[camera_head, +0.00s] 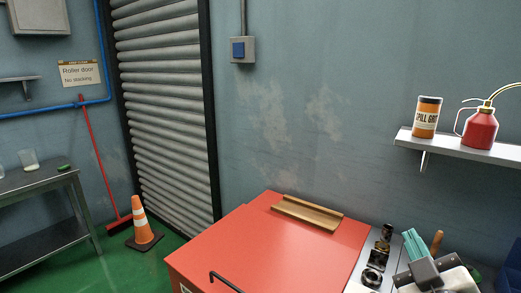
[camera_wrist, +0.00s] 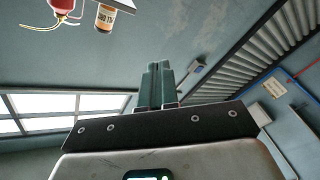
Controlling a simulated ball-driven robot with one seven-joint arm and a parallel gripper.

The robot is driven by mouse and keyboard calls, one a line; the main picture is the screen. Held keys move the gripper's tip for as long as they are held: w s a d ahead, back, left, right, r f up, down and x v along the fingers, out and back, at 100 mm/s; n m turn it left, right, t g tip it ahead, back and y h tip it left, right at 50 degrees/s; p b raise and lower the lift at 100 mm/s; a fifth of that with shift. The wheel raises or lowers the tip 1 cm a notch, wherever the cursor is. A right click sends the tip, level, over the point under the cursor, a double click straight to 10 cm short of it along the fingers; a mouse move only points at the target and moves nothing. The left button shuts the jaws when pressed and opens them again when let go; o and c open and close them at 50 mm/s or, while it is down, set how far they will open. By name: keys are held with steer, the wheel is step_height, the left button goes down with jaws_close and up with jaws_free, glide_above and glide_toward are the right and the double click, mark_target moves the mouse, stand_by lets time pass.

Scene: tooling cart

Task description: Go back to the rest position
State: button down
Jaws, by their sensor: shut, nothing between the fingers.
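My gripper (camera_head: 416,243) shows at the lower right of the head view, over the right end of the cart. Its two teal fingers are together and hold nothing. In the wrist view the shut fingers (camera_wrist: 156,84) stand upright in the middle, with the wall and ceiling area behind them. The red cart top (camera_head: 290,245) is left of my gripper in the head view, and the fingers look apart from it.
A wooden tray (camera_head: 307,214) lies at the cart's back edge. Small dark metal parts (camera_head: 376,258) stand on the grey strip near my gripper. A wall shelf (camera_head: 460,147) holds an orange can (camera_head: 427,117) and a red oil can (camera_head: 480,129). A cone (camera_head: 141,223) stands on the floor.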

steer(key=s+f+m+g+y, duration=0.15)
steer(key=s+f+g, duration=0.25)
steer(key=f, duration=0.7)
steer(key=s+f+m+g, duration=0.3)
steer(key=s+f+g, duration=0.15)
steer(key=f, duration=0.55)
steer(key=s+d+f+m+g+y+b, duration=0.1)
steer(key=s+f+g+b, duration=0.8)
steer(key=s+f, duration=1.2)
step_height(320, 180, down, 5)
steer(key=shift+s+d+r+m+b, duration=0.2)
steer(key=shift+s+m+b, duration=0.15)
steer(key=shift+b, duration=0.15)
steer(key=shift+w+y, duration=0.1)
steer(key=shift+y, duration=0.15)
